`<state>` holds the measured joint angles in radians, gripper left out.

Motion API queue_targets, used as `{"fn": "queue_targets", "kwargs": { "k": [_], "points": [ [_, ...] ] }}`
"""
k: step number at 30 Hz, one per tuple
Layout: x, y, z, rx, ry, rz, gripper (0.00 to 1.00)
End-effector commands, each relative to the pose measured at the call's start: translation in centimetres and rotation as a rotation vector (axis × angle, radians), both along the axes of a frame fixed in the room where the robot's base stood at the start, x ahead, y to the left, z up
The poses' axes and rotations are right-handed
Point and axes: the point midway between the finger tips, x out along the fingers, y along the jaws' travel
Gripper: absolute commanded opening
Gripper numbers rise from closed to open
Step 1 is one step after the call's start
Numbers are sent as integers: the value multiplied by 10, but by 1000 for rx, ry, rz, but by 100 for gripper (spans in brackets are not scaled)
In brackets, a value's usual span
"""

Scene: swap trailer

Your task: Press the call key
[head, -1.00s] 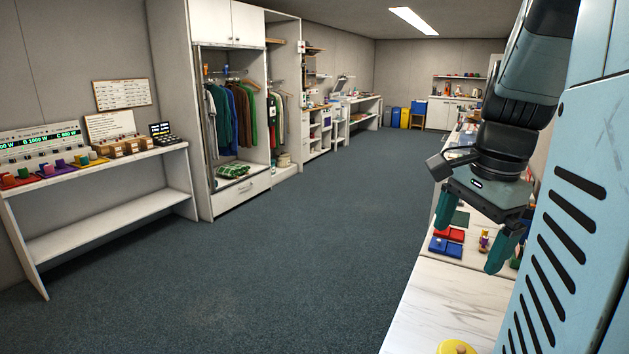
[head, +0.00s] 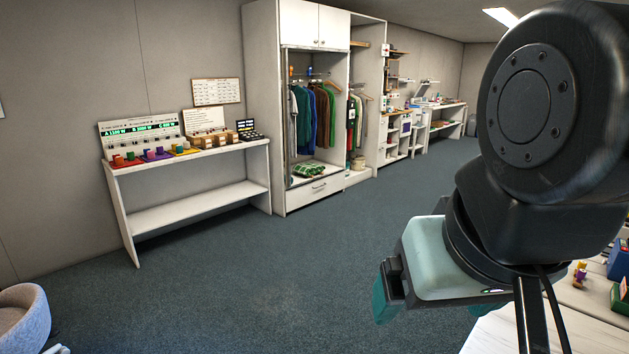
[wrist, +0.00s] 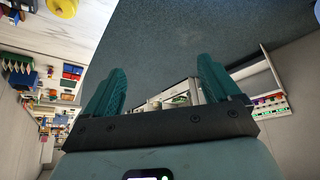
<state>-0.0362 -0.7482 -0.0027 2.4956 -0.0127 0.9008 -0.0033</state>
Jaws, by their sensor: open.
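A small black panel with a lit display and keys (head: 249,130) stands at the right end of the white wall shelf in the head view. It is too small to tell whether one of its keys is the call key. My gripper (head: 435,310) is at the lower right of the head view, over open floor and far from that panel. In the wrist view, my gripper (wrist: 162,68) has its two teal fingers spread apart with nothing between them.
The white wall shelf (head: 200,210) also holds display boards and several coloured trays. A wardrobe (head: 262,110) with hanging clothes stands right of it. A grey chair (head: 22,318) is at lower left. A pale counter (head: 560,322) is at lower right. The carpet between is clear.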

Motion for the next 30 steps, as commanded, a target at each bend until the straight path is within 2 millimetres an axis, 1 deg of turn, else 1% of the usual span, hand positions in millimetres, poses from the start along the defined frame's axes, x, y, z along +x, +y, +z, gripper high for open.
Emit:
{"fn": "queue_targets", "kwargs": {
  "k": [1, 2, 15, 17, 30],
  "points": [
    [0, 0, 0, 0, 0, -1, 82],
    [0, 0, 0, 0, 0, -1, 77],
    [0, 0, 0, 1, 1, -3, 10],
    [0, 0, 0, 1, 1, -3, 0],
    [0, 0, 0, 1, 1, -3, 0]
  ]
}}
